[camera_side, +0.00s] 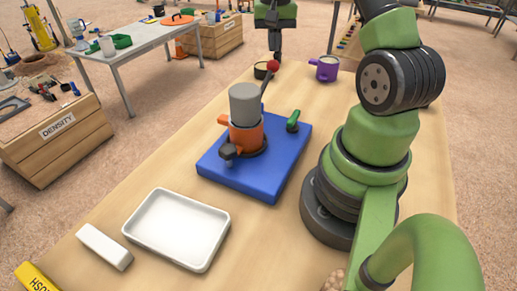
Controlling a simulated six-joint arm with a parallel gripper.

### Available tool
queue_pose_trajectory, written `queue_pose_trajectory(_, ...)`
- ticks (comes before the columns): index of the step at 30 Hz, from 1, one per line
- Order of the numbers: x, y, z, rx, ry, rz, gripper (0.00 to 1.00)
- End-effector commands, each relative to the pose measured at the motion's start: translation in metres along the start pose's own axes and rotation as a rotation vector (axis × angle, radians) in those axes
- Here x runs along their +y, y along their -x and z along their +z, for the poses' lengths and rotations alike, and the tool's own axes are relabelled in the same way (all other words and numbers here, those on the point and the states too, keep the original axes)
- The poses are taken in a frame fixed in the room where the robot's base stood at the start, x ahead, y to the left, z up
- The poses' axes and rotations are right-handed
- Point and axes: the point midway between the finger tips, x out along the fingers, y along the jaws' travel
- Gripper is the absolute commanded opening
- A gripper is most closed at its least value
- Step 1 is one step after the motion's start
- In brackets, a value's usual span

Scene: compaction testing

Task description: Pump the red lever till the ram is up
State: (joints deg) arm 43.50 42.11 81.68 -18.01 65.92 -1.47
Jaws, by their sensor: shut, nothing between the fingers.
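The red lever (273,67) is a dark rod with a red ball knob, standing tilted up behind the grey cylinder (244,104). The grey cylinder sits upright on an orange body (247,136) on a blue base plate (255,173). Whether the grey cylinder is the ram or a piece on it, I cannot tell. A green-handled part (292,121) is on the right of the plate. My gripper (276,58) points down at the top of the picture, just behind the red knob. Its fingers are shut and look empty; whether they touch the knob is unclear.
A white tray (135,232) and a white block (104,246) lie at the front left. A purple mug (326,69) and a small dark round dish (262,70) stand at the back. A yellow item (36,277) is at the front corner. The wood right of the tray is clear.

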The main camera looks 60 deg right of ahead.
Motion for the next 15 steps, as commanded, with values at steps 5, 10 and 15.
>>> queue_pose_trajectory(5,0.0,-0.001,0.0,0.0,0.0,0.0,0.0)
queue_pose_trajectory(10,0.001,-0.013,-0.001,-0.005,0.0,0.001,0.0)
queue_pose_trajectory(15,0.002,-0.032,-0.003,-0.004,0.0,0.001,0.0)
